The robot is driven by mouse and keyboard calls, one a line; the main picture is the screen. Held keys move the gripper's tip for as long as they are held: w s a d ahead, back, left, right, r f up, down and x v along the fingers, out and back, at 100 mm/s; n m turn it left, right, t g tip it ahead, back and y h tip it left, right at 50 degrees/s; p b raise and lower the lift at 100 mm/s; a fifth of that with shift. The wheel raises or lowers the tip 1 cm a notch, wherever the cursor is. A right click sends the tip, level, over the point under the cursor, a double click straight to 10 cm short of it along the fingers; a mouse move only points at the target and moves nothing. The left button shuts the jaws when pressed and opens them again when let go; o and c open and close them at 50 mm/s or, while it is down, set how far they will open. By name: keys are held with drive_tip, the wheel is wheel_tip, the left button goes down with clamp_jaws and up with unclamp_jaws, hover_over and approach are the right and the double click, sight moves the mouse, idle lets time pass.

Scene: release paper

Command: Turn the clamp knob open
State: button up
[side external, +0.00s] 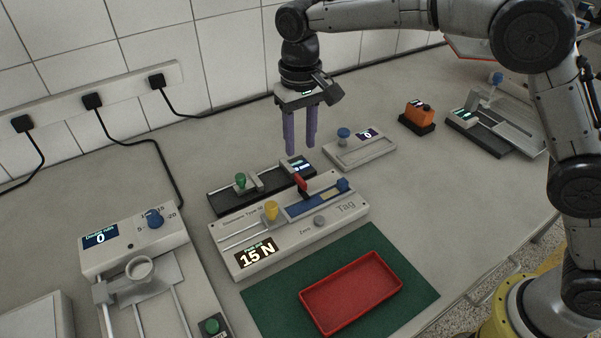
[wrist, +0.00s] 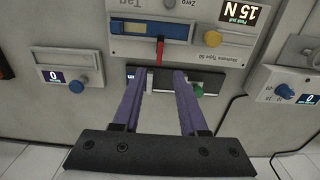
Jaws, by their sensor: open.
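A pale tester marked "Tag" (side external: 330,219) stands mid-table, its display reading 15 N. A red lever-like handle (side external: 300,182) stands up at its back edge, beside a blue strip with a small blue block (side external: 342,185) at its right end. A yellow knob (side external: 271,210) sits further left. No label shows which is the clamp knob. My gripper (side external: 301,148) is open and empty, pointing down above and behind the tester. In the wrist view, the red handle (wrist: 160,50) shows just beyond the gap between my fingertips (wrist: 157,76), apart from them.
A dark unit with a green knob (side external: 240,180) lies directly behind the tester. A small unit with a blue knob (side external: 344,133) is to the right. A red tray (side external: 352,326) lies on a green mat (side external: 422,289) in front. A larger device (side external: 133,243) stands left.

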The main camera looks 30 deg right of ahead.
sight(301, 179)
wheel_tip(301, 179, down, 10)
drive_tip(key=shift+r, duration=0.25)
clamp_jaws()
idle(0.4)
